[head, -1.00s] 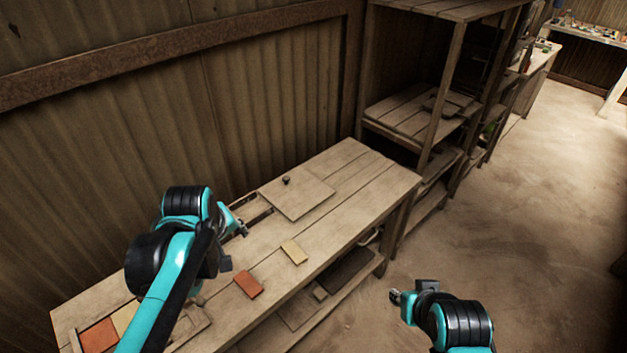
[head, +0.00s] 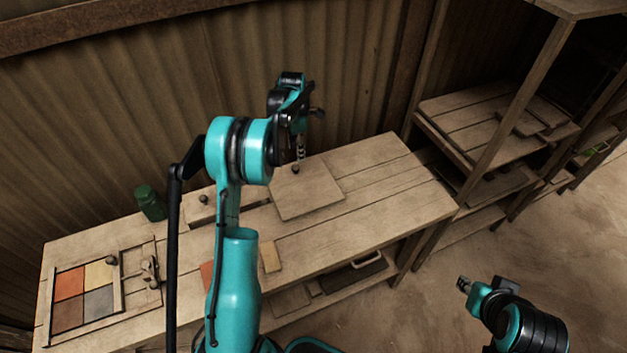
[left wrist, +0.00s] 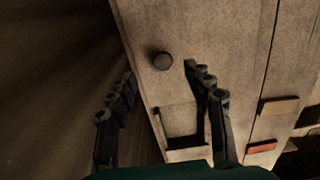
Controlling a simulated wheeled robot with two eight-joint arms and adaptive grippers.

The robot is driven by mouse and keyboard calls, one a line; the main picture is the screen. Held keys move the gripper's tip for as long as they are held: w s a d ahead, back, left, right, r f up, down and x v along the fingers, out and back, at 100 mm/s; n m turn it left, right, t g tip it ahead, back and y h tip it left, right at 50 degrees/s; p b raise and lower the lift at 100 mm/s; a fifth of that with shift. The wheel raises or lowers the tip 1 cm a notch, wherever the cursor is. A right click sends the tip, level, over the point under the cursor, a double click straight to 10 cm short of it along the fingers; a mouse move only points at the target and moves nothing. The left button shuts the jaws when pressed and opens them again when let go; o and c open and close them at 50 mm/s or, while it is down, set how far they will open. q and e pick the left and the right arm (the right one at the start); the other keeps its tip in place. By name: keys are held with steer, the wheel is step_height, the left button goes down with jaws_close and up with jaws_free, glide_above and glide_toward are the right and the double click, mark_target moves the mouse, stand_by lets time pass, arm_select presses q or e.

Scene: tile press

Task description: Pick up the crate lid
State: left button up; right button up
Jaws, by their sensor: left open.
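The crate lid (head: 312,193) is a flat, pale wooden square with a small dark knob (head: 295,170), lying on the workbench towards its back edge. In the left wrist view the knob (left wrist: 162,61) stands on pale wood just beyond the fingertips. My left gripper (head: 309,132) is above the lid's back part, near the knob, and not touching it as far as I can see. In the left wrist view its two fingers (left wrist: 166,80) are spread and empty. My right gripper (head: 465,285) hangs off the bench's front right; its jaw state is unclear.
A corrugated wall rises behind. A shelf unit (head: 470,130) stands at the right.

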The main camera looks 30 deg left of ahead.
mark_target(295, 167)
arm_select(q)
steer(key=shift+s+f+b, duration=0.2)
steer(key=shift+f+b, duration=0.1)
steer(key=shift+f, duration=0.75)
steer(key=f, duration=0.1)
steer(key=f+b, duration=0.1)
steer(key=f, duration=0.2)
steer(key=shift+s+a+f+b, duration=0.1)
steer(key=shift+s+f+b, duration=0.15)
steer(key=shift+b, duration=0.15)
steer(key=shift+f, duration=0.3)
steer(key=shift+r, duration=0.1)
jaws_close()
